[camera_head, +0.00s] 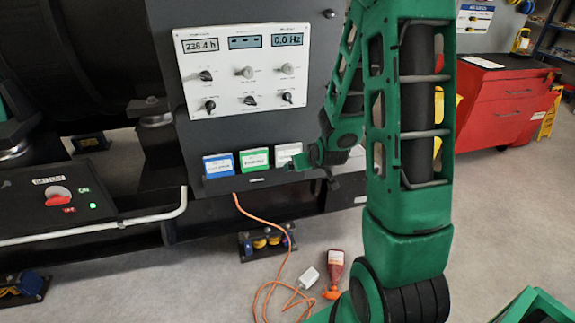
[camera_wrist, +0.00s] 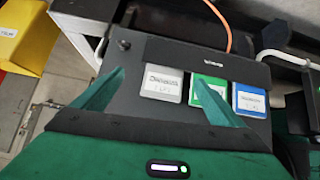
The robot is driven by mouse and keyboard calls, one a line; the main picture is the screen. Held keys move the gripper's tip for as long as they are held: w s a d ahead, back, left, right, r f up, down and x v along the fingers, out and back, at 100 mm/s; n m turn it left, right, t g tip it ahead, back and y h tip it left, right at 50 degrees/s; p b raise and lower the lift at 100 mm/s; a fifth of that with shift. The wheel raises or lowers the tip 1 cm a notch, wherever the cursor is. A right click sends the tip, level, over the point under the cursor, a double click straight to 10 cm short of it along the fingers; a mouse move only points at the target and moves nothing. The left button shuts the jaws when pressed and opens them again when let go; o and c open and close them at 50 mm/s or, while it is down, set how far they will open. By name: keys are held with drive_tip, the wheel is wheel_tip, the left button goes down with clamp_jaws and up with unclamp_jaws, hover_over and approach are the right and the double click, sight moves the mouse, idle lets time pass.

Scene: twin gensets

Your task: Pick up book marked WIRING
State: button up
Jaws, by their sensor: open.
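Three books stand side by side low on the dark control panel: a blue book (camera_head: 218,165), a green book (camera_head: 254,159) and a white book (camera_head: 285,152). The wrist view shows them in reverse order: the white book (camera_wrist: 161,83), the green book (camera_wrist: 207,90) and the blue book (camera_wrist: 250,99). Their print is too small to tell which is marked WIRING. My gripper (camera_head: 298,162) is open, close to the white book. In the wrist view its green fingers (camera_wrist: 160,84) lie either side of the white book, the right one overlapping the green book. Contact cannot be told.
The genset panel (camera_head: 247,72) with gauges and knobs rises above the books. An orange cable (camera_head: 267,220) hangs below them to the floor, near a red bottle (camera_head: 334,268). A battery box (camera_head: 60,205) stands left, a red tool cabinet (camera_head: 495,100) right.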

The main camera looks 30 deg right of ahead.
sight(288, 159)
drive_tip(key=shift+w+d+f+m+t+h, duration=0.15)
drive_tip(key=shift+w+d+f+t, duration=0.4)
drive_tip(key=shift+w+f, duration=1.4)
drive_tip(key=shift+w+d+f+m+t+h, duration=0.2)
drive_tip(key=shift+w+f+t, duration=0.65)
drive_tip(key=shift+w, duration=2.15)
drive_tip(key=shift+w+d+f+n+t+h, duration=0.1)
drive_tip(key=shift+w+d+f+t, duration=0.45)
drive_tip(key=shift+w+f, duration=1.4)
drive_tip(key=shift+w+a+r, duration=0.1)
drive_tip(key=shift+w+r, duration=0.4)
drive_tip(key=c, duration=0.9)
drive_tip(key=shift+c, duration=0.2)
